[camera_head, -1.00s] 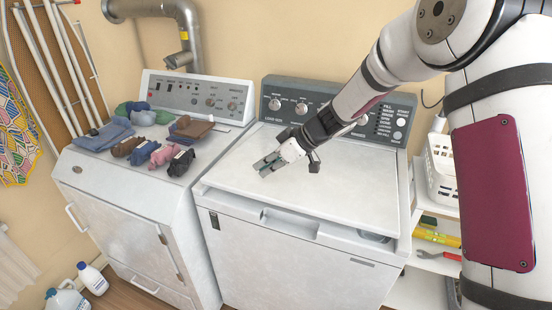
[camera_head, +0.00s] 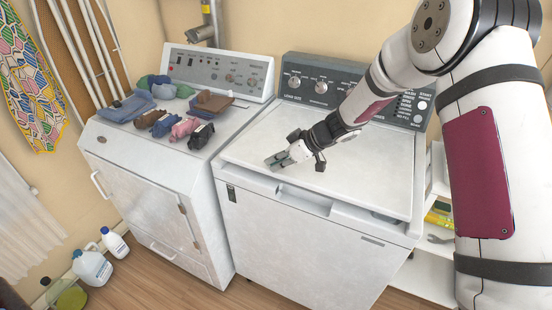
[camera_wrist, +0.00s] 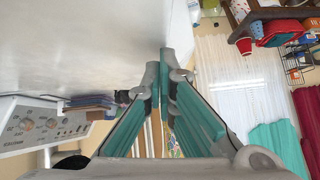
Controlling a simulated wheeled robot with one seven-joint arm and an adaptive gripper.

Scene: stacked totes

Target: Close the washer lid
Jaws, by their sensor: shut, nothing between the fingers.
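The white washer (camera_head: 300,240) stands at the centre of the head view, with a dark control panel at its back. Its lid (camera_head: 255,145) lies down over the top, looking flat or nearly so. I cannot tell whether it is fully seated along the front edge, where a recessed strip shows. My gripper (camera_head: 277,161) is over the front left part of the lid, at or just above its surface. Its teal-padded fingers are shut and empty. In the wrist view the gripper (camera_wrist: 166,85) points along the pale lid surface (camera_wrist: 80,45), which fills the left side. Contact is unclear.
A white dryer (camera_head: 150,185) stands left of the washer with folded clothes (camera_head: 172,120) on top. White jugs (camera_head: 92,267) stand on the floor at the left. A shelf (camera_head: 430,270) stands right of the washer. Wooden floor is clear in front.

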